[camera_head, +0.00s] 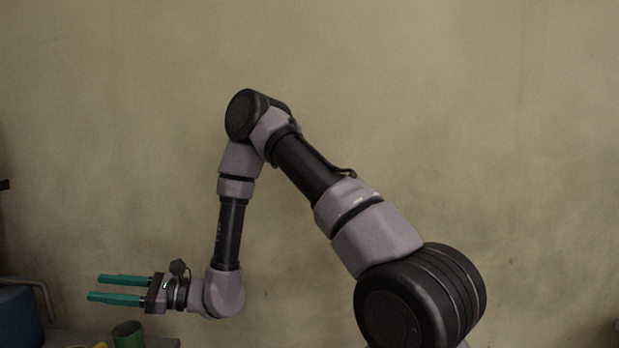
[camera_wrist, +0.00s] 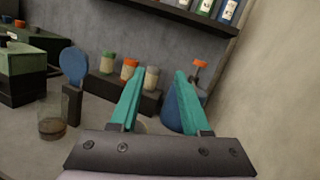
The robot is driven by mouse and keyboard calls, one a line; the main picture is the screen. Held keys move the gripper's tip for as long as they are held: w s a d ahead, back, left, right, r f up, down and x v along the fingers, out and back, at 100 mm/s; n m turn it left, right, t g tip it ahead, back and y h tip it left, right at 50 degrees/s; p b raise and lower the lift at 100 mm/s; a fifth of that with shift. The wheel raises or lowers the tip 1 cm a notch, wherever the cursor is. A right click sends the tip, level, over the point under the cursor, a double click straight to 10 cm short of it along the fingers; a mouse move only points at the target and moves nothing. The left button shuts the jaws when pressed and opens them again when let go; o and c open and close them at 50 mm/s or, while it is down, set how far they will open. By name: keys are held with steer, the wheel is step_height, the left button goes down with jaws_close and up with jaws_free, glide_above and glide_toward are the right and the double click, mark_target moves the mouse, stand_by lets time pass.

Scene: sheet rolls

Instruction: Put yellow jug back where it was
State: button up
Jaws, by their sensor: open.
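I see no yellow jug in either view. My gripper (camera_head: 96,287) is at the lower left in the head view, pointing left, with its two teal fingers apart and nothing between them. In the wrist view, my gripper (camera_wrist: 159,72) is also open and empty, its fingers reaching toward a row of jars. A small pale thing (camera_wrist: 140,127) is mostly hidden behind the gripper, and I cannot tell what it is.
A blue container (camera_wrist: 184,108) stands behind the right finger. Left are jars on a dark block (camera_wrist: 103,85), a blue paddle (camera_wrist: 74,66), a glass (camera_wrist: 52,126) and green boxes (camera_wrist: 22,58). A bottle shelf (camera_wrist: 180,12) is above. A green cup (camera_head: 128,335) sits below the gripper.

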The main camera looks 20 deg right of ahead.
steer(key=s+d+r+n+g+h, duration=0.3)
steer(key=s+d+r+n+g, duration=0.15)
steer(key=r, duration=0.25)
steer(key=s+d+r+n+g+h, duration=0.3)
steer(key=s+d+r+n+g, duration=0.1)
steer(key=d+r+n, duration=0.15)
steer(key=s+d+r+n+t+h, duration=0.1)
steer(key=d+r+t+h, duration=0.2)
steer(key=d, duration=0.7)
steer(key=s+d+r+t+h, duration=0.1)
steer(key=d+r+t+h, duration=0.3)
steer(key=d, duration=0.6)
steer(key=s+d+r+n+t+h, duration=0.1)
steer(key=d+r+t+h, duration=0.3)
steer(key=d, duration=0.6)
steer(key=shift+s+r+n+t+h, duration=0.15)
steer(key=shift+s+n+t+h, duration=0.15)
steer(key=shift+t+h, duration=0.5)
steer(key=shift+a+y, duration=0.15)
steer(key=shift+y, duration=0.15)
